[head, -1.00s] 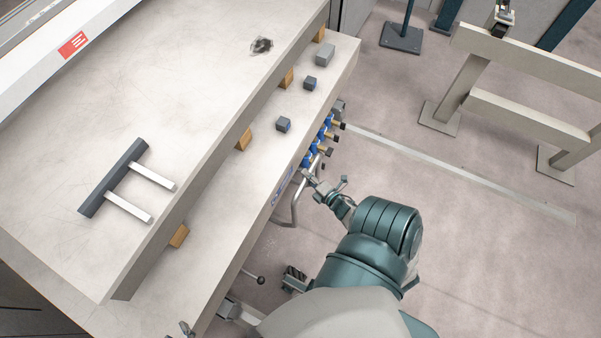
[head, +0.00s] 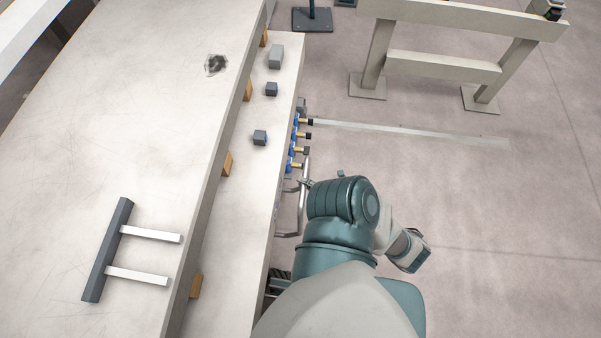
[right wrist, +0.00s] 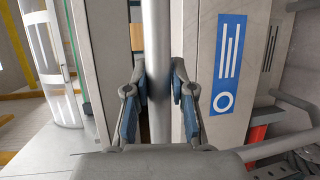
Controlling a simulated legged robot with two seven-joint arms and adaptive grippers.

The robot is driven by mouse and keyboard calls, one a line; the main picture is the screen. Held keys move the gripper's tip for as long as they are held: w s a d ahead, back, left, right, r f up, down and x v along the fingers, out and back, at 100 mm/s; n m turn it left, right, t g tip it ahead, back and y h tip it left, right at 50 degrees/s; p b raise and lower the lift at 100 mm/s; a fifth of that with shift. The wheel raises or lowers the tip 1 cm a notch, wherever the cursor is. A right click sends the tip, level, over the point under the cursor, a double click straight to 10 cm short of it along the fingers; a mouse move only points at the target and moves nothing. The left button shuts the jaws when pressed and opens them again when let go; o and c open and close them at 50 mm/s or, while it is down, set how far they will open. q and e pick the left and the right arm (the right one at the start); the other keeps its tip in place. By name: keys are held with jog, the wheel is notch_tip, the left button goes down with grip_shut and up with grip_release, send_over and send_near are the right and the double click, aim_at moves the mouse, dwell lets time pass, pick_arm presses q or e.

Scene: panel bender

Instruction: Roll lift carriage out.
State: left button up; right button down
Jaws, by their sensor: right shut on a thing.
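A bent grey tube handle (head: 287,234) sticks out from the right side of a pale stepped body (head: 238,245), low beside its edge. In the right wrist view the tube (right wrist: 157,40) stands upright between the blue-padded fingers of my right gripper (right wrist: 159,85), which is shut on it. In the head view my right gripper (head: 304,184) is small at the handle's upper end, partly hidden by my arm. I cannot tell which part of the body is the lift carriage. My left gripper is not in view.
Blue and brass fittings (head: 295,150) jut from the body's side just beyond the handle. A dark bar with two white prongs (head: 108,250) lies on the upper top. A beige rail frame (head: 440,67) stands at the back right. The floor (head: 500,240) to the right is open.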

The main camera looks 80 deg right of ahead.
jog(key=shift+s+f, duration=0.1)
jog(key=shift+f, duration=0.05)
jog(key=c, duration=1)
grip_release()
jog(key=v, duration=1.2)
